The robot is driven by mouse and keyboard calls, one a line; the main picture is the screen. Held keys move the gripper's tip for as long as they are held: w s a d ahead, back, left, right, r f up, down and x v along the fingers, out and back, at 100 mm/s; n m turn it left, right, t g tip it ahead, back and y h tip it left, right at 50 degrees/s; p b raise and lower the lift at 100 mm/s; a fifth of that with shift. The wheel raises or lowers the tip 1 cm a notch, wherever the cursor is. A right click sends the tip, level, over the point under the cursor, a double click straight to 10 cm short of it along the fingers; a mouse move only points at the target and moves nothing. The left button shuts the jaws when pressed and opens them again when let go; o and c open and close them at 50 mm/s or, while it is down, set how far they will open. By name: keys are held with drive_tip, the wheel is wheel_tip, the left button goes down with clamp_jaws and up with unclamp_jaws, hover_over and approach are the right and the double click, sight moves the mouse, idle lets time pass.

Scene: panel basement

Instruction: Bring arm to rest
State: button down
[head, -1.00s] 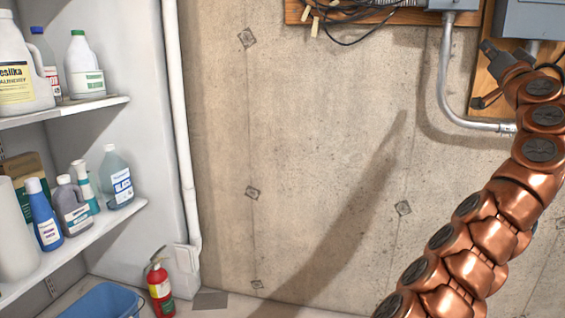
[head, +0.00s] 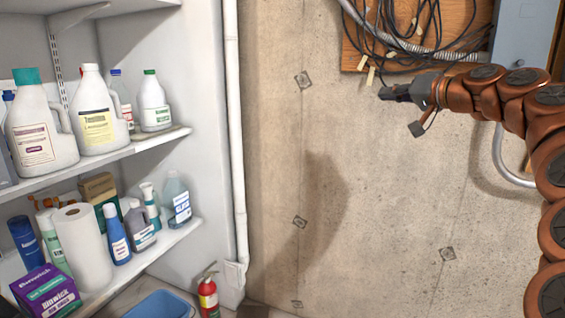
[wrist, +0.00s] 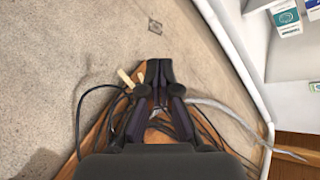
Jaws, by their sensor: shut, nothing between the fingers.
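My gripper (head: 386,94) is at the end of my copper-coloured arm, in the upper right of the head view. It points left, in front of the concrete wall (head: 400,165) and just below the hanging black cables. In the wrist view my gripper (wrist: 158,72) has its dark fingers together at the tips, with nothing held between them. The arm is bent, rising along the right edge and then reaching left.
Shelves (head: 165,142) with bottles stand at the left. A wooden board (head: 455,50) carries loose black cables (head: 410,30), close to my gripper, beside a grey electrical box (head: 525,40).

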drive_tip(key=s+a+f+n+g+p, duration=0.2)
drive_tip(key=s+a+g+p, duration=0.3)
drive_tip(key=s+a, duration=0.5)
drive_tip(key=s+a+f+n+g+h+p, duration=0.1)
drive_tip(key=s+a+f+g+h+p, duration=0.1)
drive_tip(key=s+a+f+g+p, duration=0.45)
drive_tip(key=s+d+f+g+h+p, duration=0.1)
drive_tip(key=s+d+f+h+p, duration=0.1)
drive_tip(key=s, duration=0.9)
drive_tip(key=s+d+f+m+g+h+p, duration=0.1)
drive_tip(key=s+d+f+p, duration=0.3)
drive_tip(key=s, duration=0.7)
drive_tip(key=s+d+f+g+h+p, duration=0.2)
drive_tip(key=s+d+f+h+p, duration=0.1)
drive_tip(key=s, duration=0.8)
wheel_tip(320, 180, down, 2)
drive_tip(key=shift+s+d+f+m+h+p, duration=0.1)
drive_tip(key=shift+s+d+m+h+p, duration=0.1)
drive_tip(key=shift+s+m+h+p, duration=0.3)
drive_tip(key=shift+w+d, duration=0.1)
